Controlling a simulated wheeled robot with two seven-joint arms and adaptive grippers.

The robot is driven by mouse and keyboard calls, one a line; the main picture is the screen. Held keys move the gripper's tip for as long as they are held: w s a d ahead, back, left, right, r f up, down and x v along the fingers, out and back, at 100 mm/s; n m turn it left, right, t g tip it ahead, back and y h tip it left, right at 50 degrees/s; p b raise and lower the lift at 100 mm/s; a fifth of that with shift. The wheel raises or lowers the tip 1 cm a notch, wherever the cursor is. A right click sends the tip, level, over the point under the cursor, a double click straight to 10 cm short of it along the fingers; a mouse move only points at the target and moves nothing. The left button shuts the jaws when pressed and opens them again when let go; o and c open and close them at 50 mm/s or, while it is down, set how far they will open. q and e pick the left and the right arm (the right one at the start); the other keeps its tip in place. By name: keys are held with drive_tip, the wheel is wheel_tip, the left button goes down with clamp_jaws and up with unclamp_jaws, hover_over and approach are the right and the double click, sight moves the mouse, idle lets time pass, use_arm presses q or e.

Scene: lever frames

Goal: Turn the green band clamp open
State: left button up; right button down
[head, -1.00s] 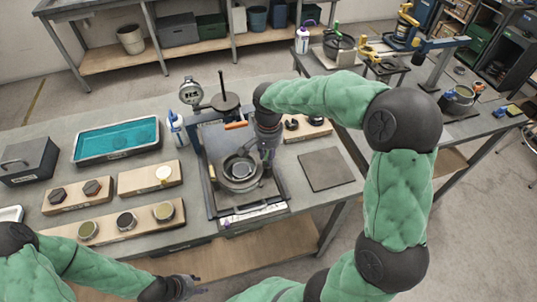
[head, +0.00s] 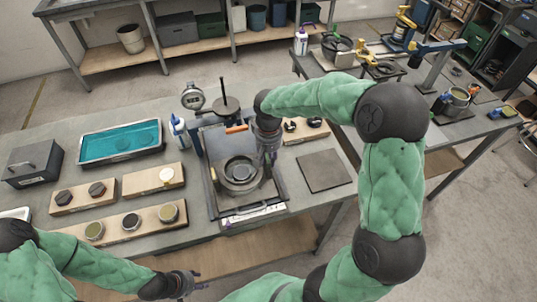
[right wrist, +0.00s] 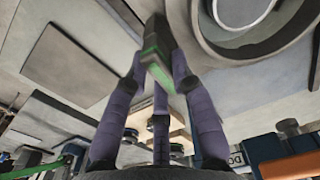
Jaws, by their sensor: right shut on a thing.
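The green band clamp (right wrist: 157,72) shows in the right wrist view as a dark handle with a green band, beside a round ringed part. My right gripper (right wrist: 156,82) is shut on it, with fingers on both sides of the band. In the head view my right gripper (head: 269,157) points down at the right edge of the round fixture (head: 241,186) and hides the clamp. My left gripper (head: 190,284) is low at the front, apart from the table; its fingers are too small to judge.
An orange-banded handle (head: 237,128) lies close behind the fixture, left of my right gripper. A dial gauge (head: 192,97) and a bottle (head: 178,130) stand behind left. A flat grey plate (head: 324,170) lies to the right. Wooden blocks and a teal tray (head: 120,140) lie left.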

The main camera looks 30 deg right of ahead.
drive_tip(key=shift+n, duration=0.5)
drive_tip(key=c, duration=1)
unclamp_jaws()
drive_tip(key=shift+c, duration=0.2)
wheel_tip(320, 180, up, 12)
